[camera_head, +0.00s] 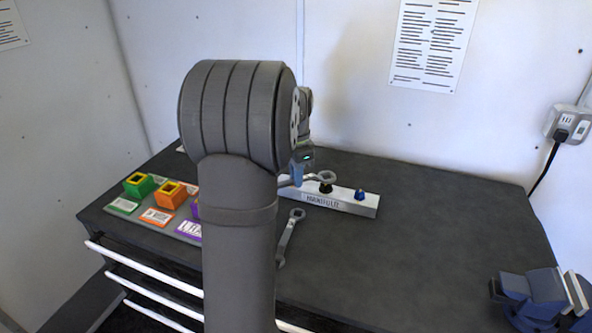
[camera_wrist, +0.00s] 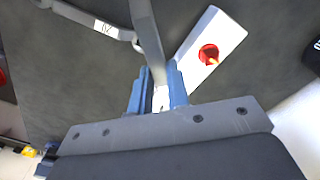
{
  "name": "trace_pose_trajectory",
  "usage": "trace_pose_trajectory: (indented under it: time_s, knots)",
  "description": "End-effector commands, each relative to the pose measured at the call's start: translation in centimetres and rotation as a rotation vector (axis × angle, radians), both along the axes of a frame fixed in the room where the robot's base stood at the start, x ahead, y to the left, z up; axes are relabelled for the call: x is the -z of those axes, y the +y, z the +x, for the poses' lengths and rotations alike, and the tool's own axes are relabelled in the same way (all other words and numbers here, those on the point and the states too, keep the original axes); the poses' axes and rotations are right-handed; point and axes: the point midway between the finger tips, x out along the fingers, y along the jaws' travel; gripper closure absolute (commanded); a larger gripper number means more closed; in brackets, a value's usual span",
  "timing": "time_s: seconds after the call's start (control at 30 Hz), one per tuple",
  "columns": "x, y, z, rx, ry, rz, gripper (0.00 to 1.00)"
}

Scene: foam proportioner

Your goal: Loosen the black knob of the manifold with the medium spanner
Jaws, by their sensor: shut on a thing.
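The manifold (camera_head: 348,205) is a pale bar on the dark bench top, with a black knob (camera_head: 326,188) and a blue knob (camera_head: 360,194). My gripper (camera_head: 299,170) is left of the black knob, partly hidden by my arm. It is shut on a grey spanner (camera_head: 311,180), whose ring end is at the top of the black knob. I cannot tell whether the ring is around the knob or just above it. In the wrist view my gripper (camera_wrist: 159,68) has the spanner (camera_wrist: 148,35) between its blue fingers; the ring end is out of frame. The manifold (camera_wrist: 228,35) shows a red knob there.
Another spanner (camera_head: 289,238) lies on the bench in front of the manifold. Green (camera_head: 139,185) and orange (camera_head: 170,195) square holders stand left. A blue-grey vise-like object (camera_head: 535,295) is at the front right. The bench right of the manifold is clear; walls stand behind.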

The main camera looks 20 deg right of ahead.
Motion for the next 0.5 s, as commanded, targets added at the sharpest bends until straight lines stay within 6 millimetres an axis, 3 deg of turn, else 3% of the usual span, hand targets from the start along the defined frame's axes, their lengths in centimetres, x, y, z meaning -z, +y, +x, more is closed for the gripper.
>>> trace_pose_trajectory:
  time_s: [0.5]
  knots:
    - [3.1,0.0,0.0,0.000,0.000,0.000,1.00]
